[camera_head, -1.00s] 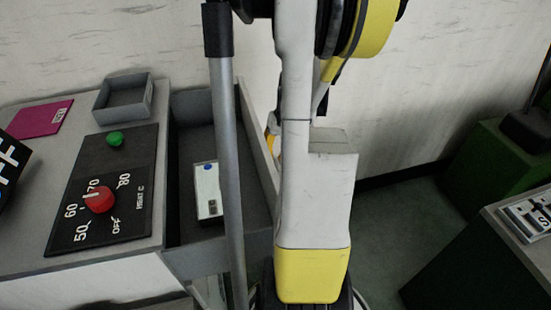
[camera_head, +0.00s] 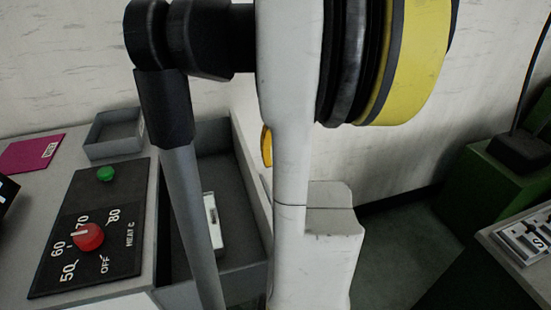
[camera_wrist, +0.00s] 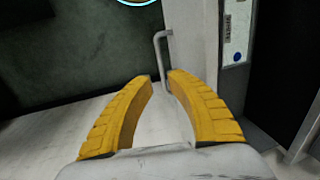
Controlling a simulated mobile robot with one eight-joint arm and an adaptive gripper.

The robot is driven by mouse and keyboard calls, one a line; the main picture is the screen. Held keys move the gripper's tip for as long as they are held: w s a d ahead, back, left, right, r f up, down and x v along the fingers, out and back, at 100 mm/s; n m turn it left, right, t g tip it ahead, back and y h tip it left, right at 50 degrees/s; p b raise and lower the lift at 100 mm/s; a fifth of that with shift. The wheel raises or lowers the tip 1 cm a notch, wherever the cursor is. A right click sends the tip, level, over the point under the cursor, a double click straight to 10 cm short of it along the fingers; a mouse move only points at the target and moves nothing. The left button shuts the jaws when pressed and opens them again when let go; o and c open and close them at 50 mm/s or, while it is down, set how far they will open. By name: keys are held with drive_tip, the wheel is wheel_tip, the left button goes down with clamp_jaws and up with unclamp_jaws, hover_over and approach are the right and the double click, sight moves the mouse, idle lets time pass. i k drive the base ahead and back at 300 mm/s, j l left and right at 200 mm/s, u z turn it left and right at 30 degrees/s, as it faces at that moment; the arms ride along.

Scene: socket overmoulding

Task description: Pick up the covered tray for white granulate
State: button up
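My gripper (camera_wrist: 160,78) has two yellow ribbed fingers, with a gap between their tips and nothing seen held. In the wrist view a thin grey bar handle (camera_wrist: 158,50) stands just beyond the fingertips and lines up with the gap. Beside it is a pale panel (camera_wrist: 194,40). A light strip with a label and a blue dot (camera_wrist: 234,40) lies to its right. In the head view a white labelled object (camera_head: 216,232) lies in a dark grey bin (camera_head: 212,280), partly hidden by my arm. I cannot tell for sure which of these is the covered tray.
Left of the bin is a control panel with a red knob (camera_head: 89,237) and green button (camera_head: 106,174). A small grey open tray (camera_head: 114,135) and a magenta sheet (camera_head: 30,153) lie behind it. Green equipment (camera_head: 485,190) stands right. Dark floor lies between.

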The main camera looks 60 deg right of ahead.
sight(210, 204)
drive_tip(key=k, duration=1)
